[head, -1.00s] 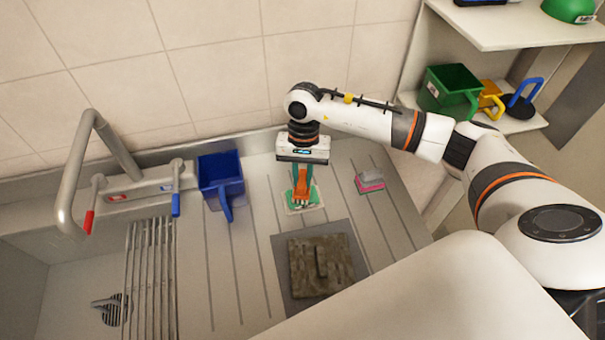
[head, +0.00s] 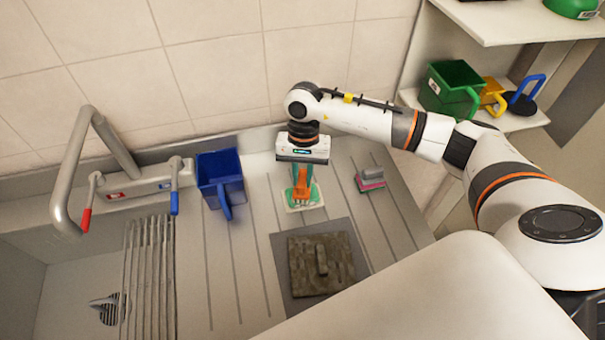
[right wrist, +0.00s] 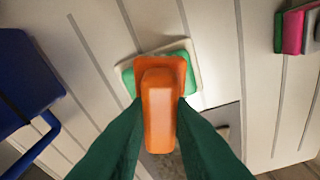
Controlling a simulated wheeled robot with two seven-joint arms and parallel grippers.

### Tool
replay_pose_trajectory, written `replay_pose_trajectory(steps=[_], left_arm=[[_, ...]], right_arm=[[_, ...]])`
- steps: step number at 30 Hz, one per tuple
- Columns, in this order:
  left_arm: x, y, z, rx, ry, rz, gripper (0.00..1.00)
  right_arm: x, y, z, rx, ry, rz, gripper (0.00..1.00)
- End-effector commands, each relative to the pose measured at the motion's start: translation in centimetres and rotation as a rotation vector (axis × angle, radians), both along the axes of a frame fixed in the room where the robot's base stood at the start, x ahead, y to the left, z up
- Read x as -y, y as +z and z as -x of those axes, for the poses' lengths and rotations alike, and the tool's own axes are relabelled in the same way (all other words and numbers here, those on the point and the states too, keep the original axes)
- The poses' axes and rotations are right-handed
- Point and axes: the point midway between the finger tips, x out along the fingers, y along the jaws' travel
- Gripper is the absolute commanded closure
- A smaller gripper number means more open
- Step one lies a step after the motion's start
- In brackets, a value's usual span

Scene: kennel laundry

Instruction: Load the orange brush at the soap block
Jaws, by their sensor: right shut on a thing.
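My right gripper (head: 303,176) is shut on the handle of the orange brush (head: 304,189) and points down at the drainboard. The brush also shows large in the right wrist view (right wrist: 160,115), between the two green fingers. Below it is a green block (right wrist: 191,76), which looks like the soap block, on a pale dish (head: 317,206). The brush head lies over the middle of the green block. My left gripper is not in view.
A blue scoop (head: 220,178) stands left of the dish. A grey and pink block (head: 370,179) lies to its right. The sink with a tap (head: 78,170) is at left.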

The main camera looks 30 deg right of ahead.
Motion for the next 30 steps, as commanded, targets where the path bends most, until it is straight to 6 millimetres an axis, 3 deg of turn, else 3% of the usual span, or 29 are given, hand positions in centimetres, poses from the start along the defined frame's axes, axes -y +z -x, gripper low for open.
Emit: replay_pose_trajectory(steps=[30], left_arm=[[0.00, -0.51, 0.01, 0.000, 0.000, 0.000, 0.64]], right_arm=[[0.01, -0.11, 0.00, 0.000, 0.000, 0.000, 1.00]])
